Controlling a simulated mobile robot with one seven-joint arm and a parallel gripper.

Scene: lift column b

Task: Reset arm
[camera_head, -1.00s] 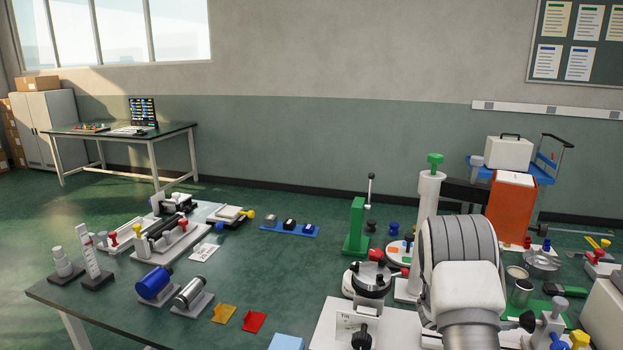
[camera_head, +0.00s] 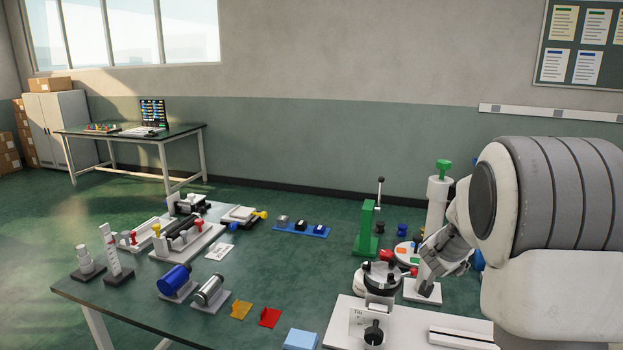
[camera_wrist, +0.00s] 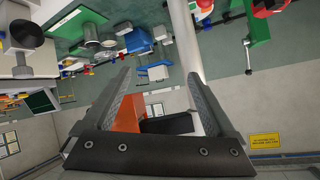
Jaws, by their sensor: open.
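My gripper (camera_wrist: 159,80) is open in the wrist view, its two grey fingers spread well apart with nothing held between them. In the head view my gripper (camera_head: 440,262) is at the end of my bent white and grey arm, on the right. It appears in front of the white column with the green top (camera_head: 440,195) and hides part of it. Whether it touches the column's base cannot be told. My arm covers the right side of the bench (camera_head: 130,305).
A black-topped round device (camera_head: 379,277) and a green lever stand (camera_head: 367,230) are left of my gripper. A blue cylinder (camera_head: 174,279), a red piece (camera_head: 270,317) and a yellow piece (camera_head: 240,310) lie farther left. The orange block (camera_wrist: 127,118) shows beyond my fingers.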

